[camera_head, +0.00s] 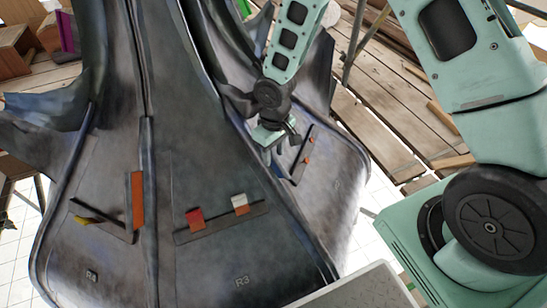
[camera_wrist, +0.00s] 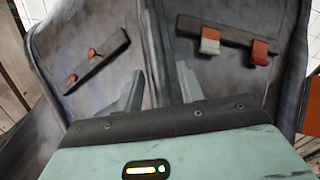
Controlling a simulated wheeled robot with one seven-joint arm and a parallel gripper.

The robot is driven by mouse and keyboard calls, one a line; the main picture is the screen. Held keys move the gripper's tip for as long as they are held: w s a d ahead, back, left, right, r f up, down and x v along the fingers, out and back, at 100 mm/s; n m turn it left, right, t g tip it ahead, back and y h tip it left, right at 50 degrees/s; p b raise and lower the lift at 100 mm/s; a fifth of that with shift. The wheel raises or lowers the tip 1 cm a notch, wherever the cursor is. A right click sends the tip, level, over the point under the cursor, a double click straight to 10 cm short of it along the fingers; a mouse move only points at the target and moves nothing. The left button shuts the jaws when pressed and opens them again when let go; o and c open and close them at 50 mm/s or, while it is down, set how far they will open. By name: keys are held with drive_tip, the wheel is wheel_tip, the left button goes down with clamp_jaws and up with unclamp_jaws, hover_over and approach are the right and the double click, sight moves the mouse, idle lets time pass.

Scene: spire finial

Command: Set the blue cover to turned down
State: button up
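I cannot make out a blue cover in either view. A red cover (camera_head: 195,219) and a white cover (camera_head: 240,204) sit on a dark strip marked R3; the red cover (camera_wrist: 260,52) and white cover (camera_wrist: 210,41) also show at the upper right of the wrist view. A strip with two orange knobs (camera_head: 308,149) is on the right face, beside my gripper (camera_head: 280,150); this strip (camera_wrist: 96,60) is at upper left in the wrist view. My gripper (camera_wrist: 160,82) has its fingers apart with nothing between them.
On the R4 face are an orange upright plate (camera_head: 138,200) and a yellow lever (camera_head: 86,220). The grey metal spire (camera_head: 215,160) has raised ridges between its faces. Wooden planks (camera_head: 375,120) lie at the right.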

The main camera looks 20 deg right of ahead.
drive_tip(key=shift+f, duration=0.55)
clamp_jaws()
drive_tip(key=shift+a, duration=0.1)
